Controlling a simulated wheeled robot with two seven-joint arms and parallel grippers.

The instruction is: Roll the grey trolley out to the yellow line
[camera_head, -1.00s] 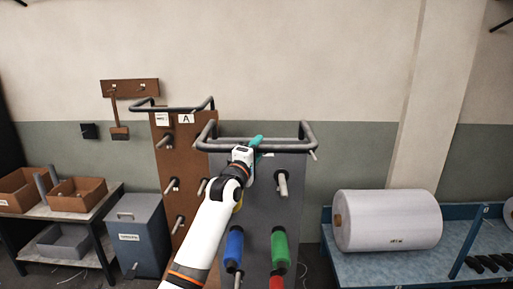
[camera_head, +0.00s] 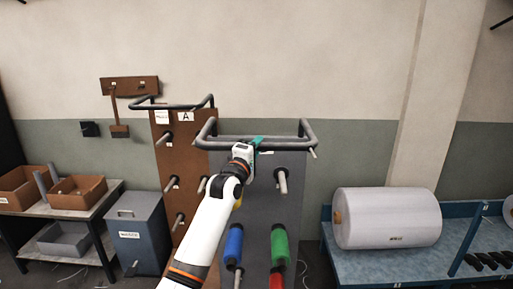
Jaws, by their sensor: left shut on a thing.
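The grey trolley (camera_head: 270,215) stands upright in the middle of the head view, with a dark tubular rail (camera_head: 290,122) around its top and pegs on its face. Blue (camera_head: 234,243) and green (camera_head: 279,244) bobbins sit on its lower pegs, with a red one (camera_head: 276,282) below at the picture's bottom edge. My left arm reaches up from below, and my left gripper (camera_head: 252,148) is at the near bar of the rail, shut on it. The fingers are partly hidden by the wrist. The yellow line is not in view. My right gripper is not in view.
A brown trolley (camera_head: 170,130) marked A stands close on the left. Further left are a grey bin (camera_head: 137,232) and a shelf (camera_head: 85,215) with boxes. On the right, a blue bench (camera_head: 380,265) bears a large white roll (camera_head: 390,218). A wall is behind.

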